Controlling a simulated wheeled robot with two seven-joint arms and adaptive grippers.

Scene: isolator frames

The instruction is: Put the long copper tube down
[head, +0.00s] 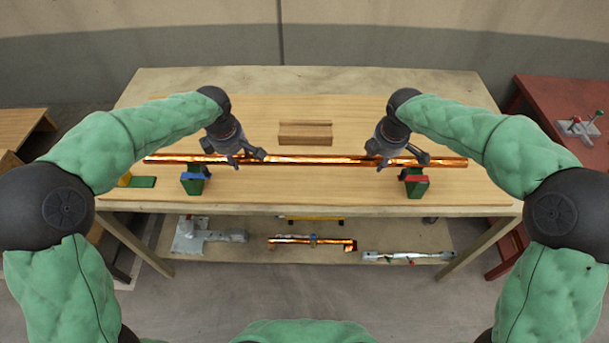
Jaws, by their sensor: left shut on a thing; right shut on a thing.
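The long copper tube (310,160) runs left to right across the wooden workbench (330,82) in the head view. My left gripper (240,161) is shut on the tube left of its middle. My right gripper (392,162) is shut on it right of its middle. Below the tube in the picture stand two green supports, one with a blue top (193,182) on the left and one with a red top (415,184) on the right. The tube passes over or just behind them; I cannot tell whether it touches them.
A wooden block (305,133) lies on the bench behind the tube. A green and yellow piece (138,181) is at the bench's left end. The lower shelf holds metal parts (205,236) and a short copper piece (312,242). A red table (565,95) stands at the right.

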